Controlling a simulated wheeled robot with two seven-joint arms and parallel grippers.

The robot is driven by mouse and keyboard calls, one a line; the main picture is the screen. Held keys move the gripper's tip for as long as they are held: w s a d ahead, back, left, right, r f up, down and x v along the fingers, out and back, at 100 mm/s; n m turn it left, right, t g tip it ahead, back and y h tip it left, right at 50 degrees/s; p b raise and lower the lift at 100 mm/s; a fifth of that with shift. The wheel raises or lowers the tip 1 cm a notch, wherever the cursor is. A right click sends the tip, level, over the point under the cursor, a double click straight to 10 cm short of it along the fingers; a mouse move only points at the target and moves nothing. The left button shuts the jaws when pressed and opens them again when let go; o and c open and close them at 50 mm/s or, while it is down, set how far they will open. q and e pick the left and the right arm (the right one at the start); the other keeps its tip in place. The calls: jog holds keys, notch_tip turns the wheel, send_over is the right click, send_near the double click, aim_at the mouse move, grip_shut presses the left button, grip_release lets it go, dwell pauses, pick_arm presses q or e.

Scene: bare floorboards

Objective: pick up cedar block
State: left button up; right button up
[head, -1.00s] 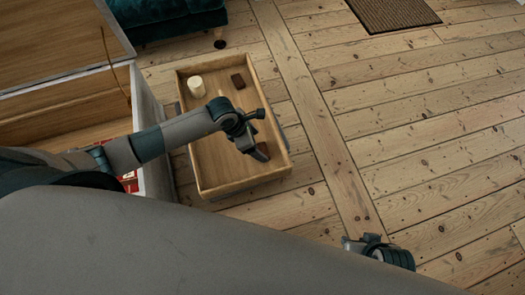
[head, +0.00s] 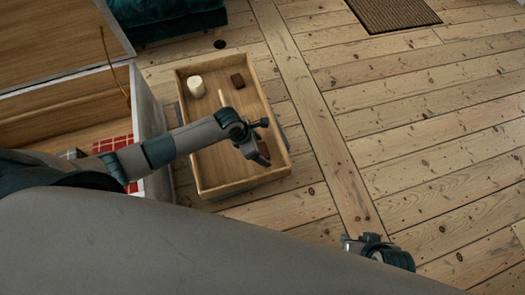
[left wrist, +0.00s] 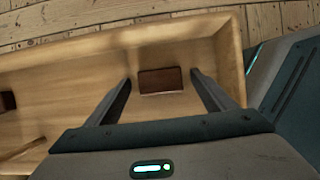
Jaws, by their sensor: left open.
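A reddish-brown block (left wrist: 160,80) lies on the floor of an open wooden drawer (left wrist: 228,50), between the spread fingers of my left gripper (left wrist: 160,95). The fingers are open and do not appear to touch it. In the head view my left gripper (head: 257,150) reaches down into the near end of the drawer (head: 205,190) and largely hides this block. A second dark brown block (head: 238,81) lies at the drawer's far end; I cannot tell by looks alone which is cedar. My right gripper (head: 375,248) is at the lower right, over the floor; its jaws are unclear.
A cream cylinder (head: 196,87) and a thin light stick (head: 221,98) are also in the drawer. The drawer walls surround my left gripper. A white-edged cabinet (head: 150,110) stands at left, a teal seat (head: 170,20) behind. The floor at right is clear up to a brown mat (head: 392,12).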

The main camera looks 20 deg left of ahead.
aim_at(261, 145)
dwell(0.3)
pick_arm(q)
jog(key=c, duration=1.1)
pick_arm(e)
jog(key=shift+s, duration=0.1)
pick_arm(q)
jog(key=shift+r, duration=0.1)
jog(key=shift+c, duration=0.2)
